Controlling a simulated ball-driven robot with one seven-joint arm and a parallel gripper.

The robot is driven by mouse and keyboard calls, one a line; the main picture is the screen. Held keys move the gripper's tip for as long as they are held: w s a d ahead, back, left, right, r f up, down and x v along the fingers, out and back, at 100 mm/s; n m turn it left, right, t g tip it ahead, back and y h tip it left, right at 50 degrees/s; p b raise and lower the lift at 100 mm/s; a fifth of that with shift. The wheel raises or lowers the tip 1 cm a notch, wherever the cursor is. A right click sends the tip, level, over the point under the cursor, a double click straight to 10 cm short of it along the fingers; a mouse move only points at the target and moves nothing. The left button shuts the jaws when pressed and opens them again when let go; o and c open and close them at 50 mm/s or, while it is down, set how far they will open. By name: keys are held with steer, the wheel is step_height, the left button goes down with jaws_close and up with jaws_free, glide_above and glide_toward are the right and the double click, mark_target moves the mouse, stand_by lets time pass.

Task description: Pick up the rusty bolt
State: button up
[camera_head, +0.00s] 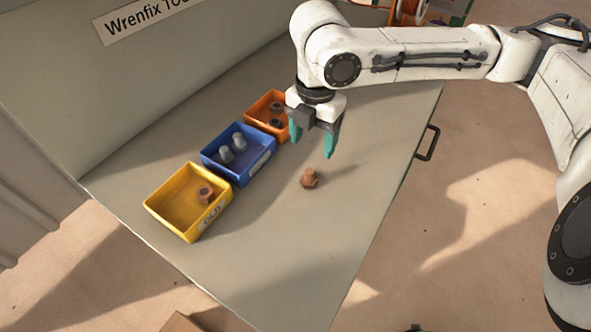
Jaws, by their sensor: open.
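The rusty bolt (310,178) is a small reddish-brown piece lying alone on the grey bench top, to the right of the coloured bins. My gripper (312,150) points down with its two teal fingers apart and nothing between them. In the picture it is just above the bolt. Its fingertips do not appear to touch the bolt; the exact height is hard to judge. Another rusty-brown piece (205,193) lies in the yellow bin (165,208).
A blue bin (255,167) holds grey pieces, and an orange bin (262,103), partly behind my gripper, holds dark pieces. The bench (275,245) is bare at front and right, ending at an edge with a dark handle (428,143). A sign panel (60,60) stands behind.

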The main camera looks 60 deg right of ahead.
glide_above(309, 171)
steer(key=f, duration=0.4)
steer(key=shift+d+f, duration=0.3)
steer(key=shift+f, duration=0.05)
steer(key=shift+a+f, duration=0.15)
steer(key=shift+f, duration=1.3)
steer(key=shift+a+f, duration=0.15)
steer(key=shift+f, duration=1.25)
steer(key=shift+c, duration=0.2)
steer(key=c, duration=1.2)
steer(key=shift+o, duration=0.2)
steer(key=shift+r, duration=0.15)
